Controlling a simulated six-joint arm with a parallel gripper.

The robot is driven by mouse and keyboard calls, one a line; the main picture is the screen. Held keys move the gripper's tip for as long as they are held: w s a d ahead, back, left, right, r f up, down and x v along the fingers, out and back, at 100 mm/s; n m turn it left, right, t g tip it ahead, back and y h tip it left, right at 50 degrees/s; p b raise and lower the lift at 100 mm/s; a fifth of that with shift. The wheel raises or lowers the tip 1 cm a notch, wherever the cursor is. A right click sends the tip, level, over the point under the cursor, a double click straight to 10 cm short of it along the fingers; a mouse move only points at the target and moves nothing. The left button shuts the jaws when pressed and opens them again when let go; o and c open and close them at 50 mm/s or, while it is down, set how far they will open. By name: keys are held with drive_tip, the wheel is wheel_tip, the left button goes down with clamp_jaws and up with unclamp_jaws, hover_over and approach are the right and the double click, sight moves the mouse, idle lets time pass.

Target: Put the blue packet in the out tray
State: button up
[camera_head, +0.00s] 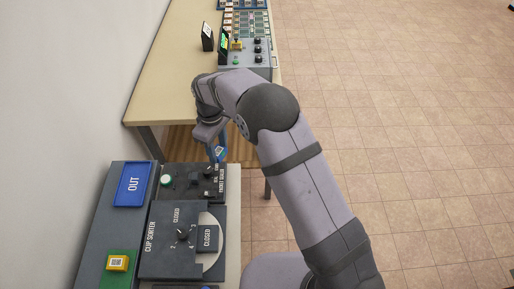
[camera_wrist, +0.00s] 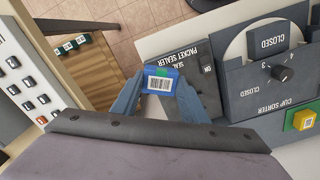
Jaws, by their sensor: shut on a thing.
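The blue packet (camera_wrist: 158,84) has a white barcode label and a green patch at its top edge in the wrist view. My gripper (camera_wrist: 158,92) is shut on it, with a blue finger on each side. In the head view the packet (camera_head: 219,153) hangs from my gripper (camera_head: 217,146), above the far edge of the packet sealer. The out tray (camera_head: 133,184) is a blue tray marked OUT on the left of the dark bench unit. It looks empty, and the packet is apart from it, up and to its right.
The clip sorter (camera_head: 180,240) has a dial and a CLOSED cover. A yellow packet (camera_head: 117,263) lies on a green tray (camera_head: 122,282). A wall runs along the left; a desk (camera_head: 175,75) stands beyond.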

sight(183, 181)
drive_tip(key=s+a+n, duration=0.2)
drive_tip(key=a+n, duration=0.1)
drive_tip(key=a, duration=0.3)
drive_tip(key=s+a+f+n, duration=0.1)
drive_tip(key=s+a+n, duration=0.1)
drive_tip(key=a, duration=0.5)
drive_tip(key=shift+a+n, duration=0.3)
drive_tip(key=shift+n, duration=0.1)
drive_tip(key=shift+s+f, duration=0.1)
drive_tip(key=shift+f+b, duration=1.1)
drive_tip(key=shift+f, duration=0.85)
drive_tip(key=shift+f, duration=0.3)
drive_tip(key=shift+f+b, duration=0.35)
drive_tip(key=shift+f+b, duration=0.8)
drive_tip(key=shift+f, duration=0.5)
drive_tip(key=o, duration=1.2)
